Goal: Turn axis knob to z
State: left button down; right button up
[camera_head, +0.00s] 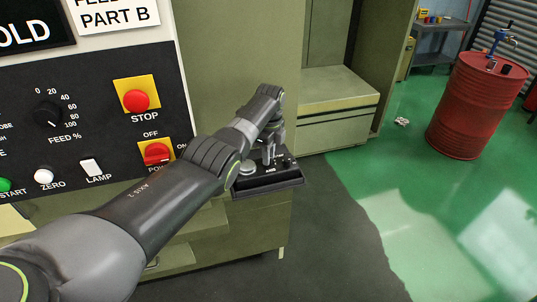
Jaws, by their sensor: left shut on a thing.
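A small black control box (268,186) sits on a green cabinet in the middle of the camera_head view. A white AXIS label and small controls show on its top, and a round pale dial is at its left. My left arm reaches in from the lower left. My left gripper (268,157) points down over the back of the box and is shut on the axis knob. The knob is mostly hidden by the fingers, and which letter it points to cannot be read. My right gripper is not in view.
A large control panel (90,118) with a red STOP button (135,101), a red power switch (156,153) and a FEED knob (47,115) stands at the left. A red drum (475,105) stands on the green floor at the right. The floor right of the cabinet is open.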

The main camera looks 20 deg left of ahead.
pick_arm(q)
jog(key=shift+m, duration=2)
jog(key=c, duration=1.3)
grip_release()
jog(key=shift+r, duration=0.1)
notch_tip(320, 180, up, 17)
jog(key=b, duration=0.4)
jog(key=shift+w+d+r+b, duration=0.15)
jog(key=shift+w+d+b, duration=0.1)
jog(key=shift+b, duration=0.1)
